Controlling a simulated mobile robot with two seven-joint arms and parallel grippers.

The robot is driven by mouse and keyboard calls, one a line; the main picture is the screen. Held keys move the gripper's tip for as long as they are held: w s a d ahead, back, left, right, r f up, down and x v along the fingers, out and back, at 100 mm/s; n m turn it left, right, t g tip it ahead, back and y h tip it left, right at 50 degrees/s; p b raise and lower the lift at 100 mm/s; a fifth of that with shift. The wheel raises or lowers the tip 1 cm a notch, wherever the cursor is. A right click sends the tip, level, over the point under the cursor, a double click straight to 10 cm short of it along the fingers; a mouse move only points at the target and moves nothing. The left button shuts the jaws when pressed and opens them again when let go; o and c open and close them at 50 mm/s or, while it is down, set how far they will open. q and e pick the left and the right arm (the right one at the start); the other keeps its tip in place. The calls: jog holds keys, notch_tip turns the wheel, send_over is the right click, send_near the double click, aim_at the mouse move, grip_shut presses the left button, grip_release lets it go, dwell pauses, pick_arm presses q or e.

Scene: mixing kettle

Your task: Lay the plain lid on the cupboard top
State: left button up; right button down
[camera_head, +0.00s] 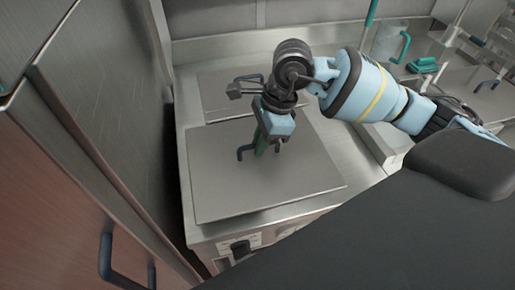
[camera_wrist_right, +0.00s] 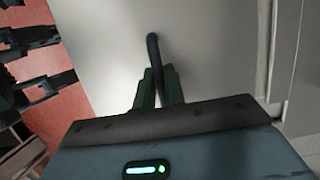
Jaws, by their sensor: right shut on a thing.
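A square grey steel lid (camera_head: 225,185) lies flat over the front of the steel cooking unit in the head view, with a dark blue bar handle. My right gripper (camera_head: 263,145) points down at the middle of this lid, green fingers shut on the handle. In the right wrist view the dark handle (camera_wrist_right: 154,50) runs between the gripper's fingers (camera_wrist_right: 158,85), with the pale lid (camera_wrist_right: 105,45) behind it. I cannot tell whether the lid is raised slightly. A cupboard with reddish-brown doors (camera_head: 50,215) stands at the left; its top is not clearly shown. My left gripper is out of view.
A second square steel plate (camera_head: 218,100) lies behind, partly hidden by my right arm. A tall steel panel (camera_head: 100,95) rises close on the left. The right counter holds a clear jug (camera_head: 385,42) with a teal handle and other teal-handled items.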

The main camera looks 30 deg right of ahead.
aim_at(272, 150)
jog(key=shift+w+a, duration=0.2)
jog(key=shift+w, duration=0.25)
jog(key=shift+f, duration=1.7)
jog(key=shift+f, duration=0.25)
jog(key=c, duration=1.5)
grip_release()
jog(key=shift+s, duration=0.1)
jog(key=v, duration=1.2)
jog(key=shift+r, duration=0.25)
